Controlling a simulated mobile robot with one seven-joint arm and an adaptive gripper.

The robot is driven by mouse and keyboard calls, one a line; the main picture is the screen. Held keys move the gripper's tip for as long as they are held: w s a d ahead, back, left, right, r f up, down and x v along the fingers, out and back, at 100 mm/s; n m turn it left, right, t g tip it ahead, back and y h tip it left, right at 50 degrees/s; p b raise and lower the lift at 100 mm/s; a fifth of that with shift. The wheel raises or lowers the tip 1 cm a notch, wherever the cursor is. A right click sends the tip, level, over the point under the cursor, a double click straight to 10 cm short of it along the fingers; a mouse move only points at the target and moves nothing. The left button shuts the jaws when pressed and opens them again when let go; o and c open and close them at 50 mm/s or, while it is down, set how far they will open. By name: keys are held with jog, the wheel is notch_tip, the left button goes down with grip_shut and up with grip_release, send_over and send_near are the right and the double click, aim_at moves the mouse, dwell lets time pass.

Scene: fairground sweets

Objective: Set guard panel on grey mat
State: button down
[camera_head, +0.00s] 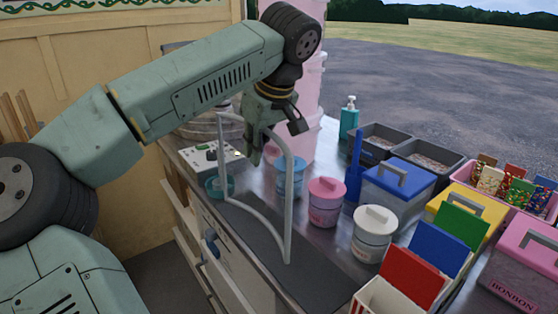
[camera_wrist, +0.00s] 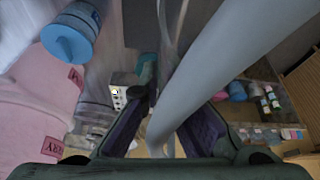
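The guard panel (camera_head: 289,205) is a pale grey frame with a see-through middle. It stands upright over the grey mat (camera_head: 312,268), a dark strip along the counter's near edge. Its lower edge looks to be on the mat, but I cannot tell if it touches. My gripper (camera_head: 275,138) is at the panel's top bar with its fingers spread, one on each side. In the wrist view a pale bar of the panel (camera_wrist: 222,70) runs between the purple pads of my gripper (camera_wrist: 170,112). I see no clear grip on it.
A blue-lidded box (camera_head: 397,188) and grey bins are beyond. The mat's front end is clear.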

jog(key=shift+w+d+f+p, duration=0.15)
jog(key=shift+d+f+p, duration=0.3)
jog(key=shift+d+f, duration=0.65)
jog(key=shift+w+d+f+p, duration=0.1)
jog(key=shift+d+f+p, duration=0.3)
jog(key=shift+d+f, duration=0.6)
jog(key=shift+d+r, duration=0.1)
jog(key=shift+d, duration=0.05)
jog(key=c, duration=2.3)
grip_release()
jog(key=o, duration=0.5)
jog(key=v, duration=1.2)
jog(key=shift+b, duration=0.35)
